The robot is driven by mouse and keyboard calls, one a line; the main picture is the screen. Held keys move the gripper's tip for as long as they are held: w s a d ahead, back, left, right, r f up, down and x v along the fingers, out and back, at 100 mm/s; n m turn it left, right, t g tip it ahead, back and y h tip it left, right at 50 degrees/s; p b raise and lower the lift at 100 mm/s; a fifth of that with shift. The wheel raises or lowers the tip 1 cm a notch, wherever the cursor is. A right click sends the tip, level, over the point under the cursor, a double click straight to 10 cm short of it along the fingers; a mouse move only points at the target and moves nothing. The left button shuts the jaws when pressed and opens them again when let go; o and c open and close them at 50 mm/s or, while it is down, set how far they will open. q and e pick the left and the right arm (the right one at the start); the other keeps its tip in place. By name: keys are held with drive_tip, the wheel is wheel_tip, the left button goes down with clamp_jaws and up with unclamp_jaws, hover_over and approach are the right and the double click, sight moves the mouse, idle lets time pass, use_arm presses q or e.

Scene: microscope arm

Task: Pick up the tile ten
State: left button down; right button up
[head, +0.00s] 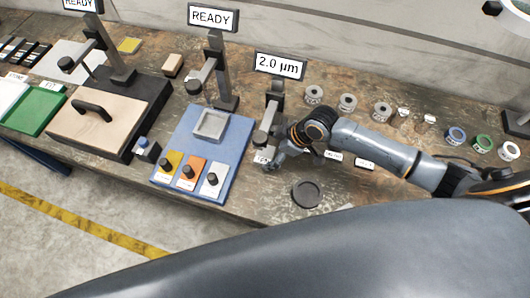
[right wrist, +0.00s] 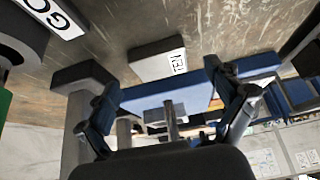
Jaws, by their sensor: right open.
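The tile ten (right wrist: 150,60) is a small pale block with a white label in the right wrist view; its lettering appears upside down and seems to read TEN. In the head view a small pale label (head: 262,157) shows at the foot of the 2.0 µm stand, mostly hidden by my gripper. My right gripper (head: 278,158) is beside that stand, low over the table. In the right wrist view its fingers (right wrist: 148,74) are spread wide, with the tile between and beyond the tips. The gripper holds nothing. My left gripper is not in view.
The 2.0 µm stand (head: 270,112) is close to my right gripper. A blue board (head: 228,158) with orange and white knobbed tiles lies left of it. A dark round disc (head: 306,193) lies in front. Several grey rings (head: 347,102) stand behind; the table's front edge is near.

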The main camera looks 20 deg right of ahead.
sight(265, 156)
drive_tip(key=shift+x, duration=1.1)
drive_tip(key=shift+a+f, duration=0.15)
drive_tip(key=shift+f, duration=0.1)
drive_tip(key=c, duration=1.6)
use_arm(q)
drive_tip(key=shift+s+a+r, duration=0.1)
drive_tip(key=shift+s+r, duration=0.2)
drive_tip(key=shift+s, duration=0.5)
use_arm(e)
drive_tip(key=shift+w+r, duration=0.1)
drive_tip(key=shift+w, duration=0.05)
drive_tip(key=shift+c, duration=1.2)
